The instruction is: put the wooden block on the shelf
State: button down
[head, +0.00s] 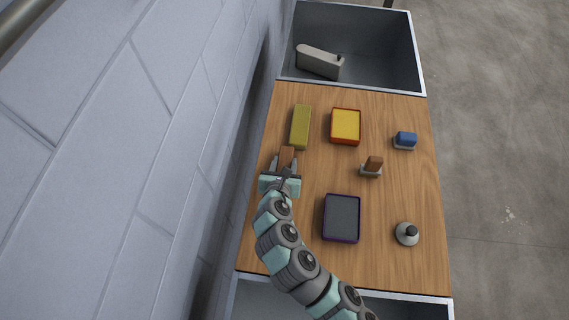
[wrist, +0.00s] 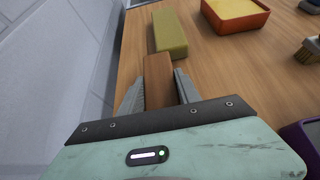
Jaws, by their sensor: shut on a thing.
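The wooden block (head: 287,154) is a small brown bar near the left edge of the wooden tabletop (head: 310,180). It also shows in the wrist view (wrist: 158,80), between the two grey fingers. My gripper (head: 284,163) is shut on this block, with a finger on each side. In the wrist view my gripper (wrist: 160,92) points at an olive-yellow block lying just beyond. The block's near end is hidden by the gripper body. Whether the block touches the tabletop I cannot tell. I cannot clearly make out a shelf.
The olive-yellow block (head: 301,127) lies close ahead. An orange tray (head: 346,142), a blue brush (head: 405,139), a brown-handled brush (head: 373,165), a purple-rimmed tray (head: 341,240) and a round black-knobbed object (head: 407,233) stand around. A grey bin (head: 385,60) adjoins the far edge; a wall stands left.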

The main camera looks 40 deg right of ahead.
jog(key=c, duration=0.9)
grip_release()
jog(key=shift+o, duration=0.2)
jog(key=shift+s+a+r, duration=0.15)
jog(key=shift+r, duration=0.1)
jog(key=p+v, duration=0.3)
jog(key=v, duration=0.7)
jog(key=shift+a+r, duration=0.15)
jog(key=shift+s+a+r+p, duration=0.2)
jog(key=shift+s+a+p, duration=0.15)
jog(key=shift+a, duration=0.05)
